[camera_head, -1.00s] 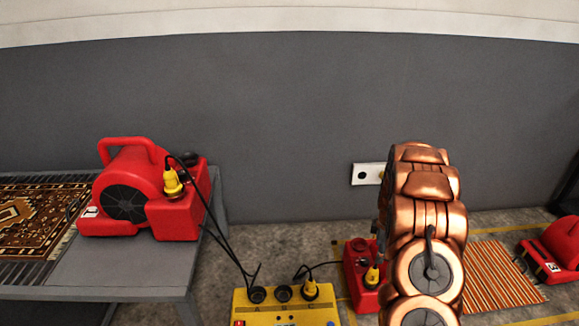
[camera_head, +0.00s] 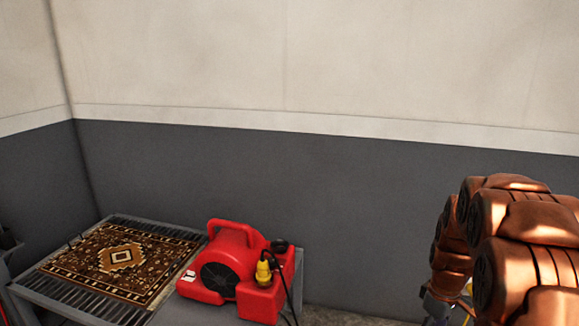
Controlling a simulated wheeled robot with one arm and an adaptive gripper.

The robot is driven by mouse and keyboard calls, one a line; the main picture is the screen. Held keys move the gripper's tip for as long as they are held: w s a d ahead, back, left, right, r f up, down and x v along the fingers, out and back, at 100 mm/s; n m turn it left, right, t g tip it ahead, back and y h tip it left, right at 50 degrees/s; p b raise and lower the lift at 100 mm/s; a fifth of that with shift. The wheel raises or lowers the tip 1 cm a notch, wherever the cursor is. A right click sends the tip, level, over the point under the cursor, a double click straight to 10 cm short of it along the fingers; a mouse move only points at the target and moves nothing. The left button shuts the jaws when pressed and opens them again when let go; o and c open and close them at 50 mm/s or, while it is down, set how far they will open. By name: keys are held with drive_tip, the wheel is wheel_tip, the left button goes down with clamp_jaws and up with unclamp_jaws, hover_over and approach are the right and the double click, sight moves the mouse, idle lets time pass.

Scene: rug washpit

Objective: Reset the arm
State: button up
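My copper-coloured arm (camera_head: 520,240) is folded at the right side of the head view and runs off the right and bottom edges. A small grey part (camera_head: 436,303) shows low beside the arm links, at the bottom edge. It may belong to my gripper, but no fingers can be made out. Whether the gripper is open, shut or holding anything is hidden.
A red blower (camera_head: 222,267) with a yellow plug (camera_head: 263,273) and black cable stands on a grey slatted table (camera_head: 290,262) at lower left. A patterned rug (camera_head: 122,257) lies on the table beside it. A grey and cream wall (camera_head: 340,210) rises behind.

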drive_tip(key=s+a+r+m+p, duration=0.2)
drive_tip(key=s+a+r+p, duration=0.4)
drive_tip(key=r, duration=0.4)
drive_tip(key=s+a+r+m+p, duration=0.1)
drive_tip(key=s+a+r+p, duration=0.45)
drive_tip(key=r, duration=0.55)
drive_tip(key=s+a+r+m+p, duration=0.1)
drive_tip(key=s+a+r+p, duration=0.2)
drive_tip(key=s+r+p, duration=0.2)
drive_tip(key=s+a+r+m+g+p, duration=0.1)
drive_tip(key=s+a+r+p, duration=0.3)
drive_tip(key=s, duration=0.5)
wheel_tip(320, 180, up, 2)
drive_tip(key=shift+r+m+p, duration=0.2)
drive_tip(key=shift+m+p, duration=0.15)
drive_tip(key=shift+m, duration=0.05)
